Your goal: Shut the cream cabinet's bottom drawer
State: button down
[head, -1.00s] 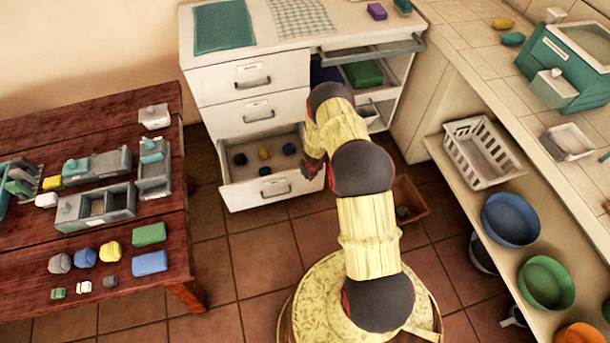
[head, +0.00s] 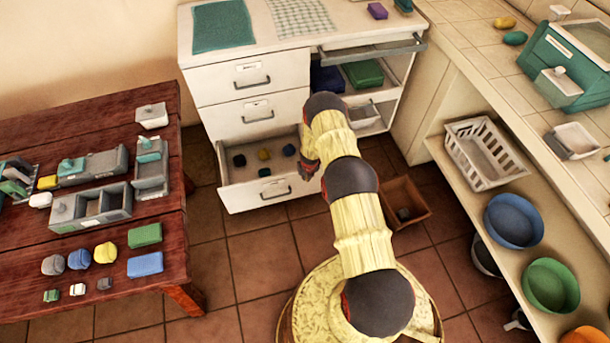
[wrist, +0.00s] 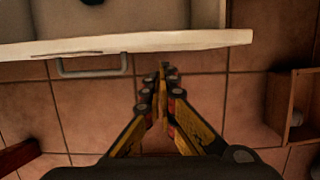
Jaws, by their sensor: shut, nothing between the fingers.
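The cream cabinet (head: 222,87) stands against the back wall. Its bottom drawer (head: 243,196) is pulled out, with several small dark, blue and yellow items inside. The drawer's front panel and grey handle (wrist: 92,68) show in the wrist view. My gripper (wrist: 162,72) is shut and empty, in front of the drawer front, right of the handle and near the panel's right part. In the head view my gripper (head: 308,168) is at the drawer's right end, partly hidden by my arm. I cannot tell whether it touches the panel.
A brown open box (head: 408,222) with something grey inside sits on the floor right of the drawer; it also shows in the wrist view (wrist: 280,110). A red wooden table (head: 165,280) stands at the left. A shelf counter (head: 455,185) runs along the right. Tiled floor before the drawer is clear.

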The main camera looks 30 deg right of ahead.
jog(key=shift+w+d, duration=0.2)
jog(key=shift+w, duration=0.4)
jog(key=shift+w, duration=0.1)
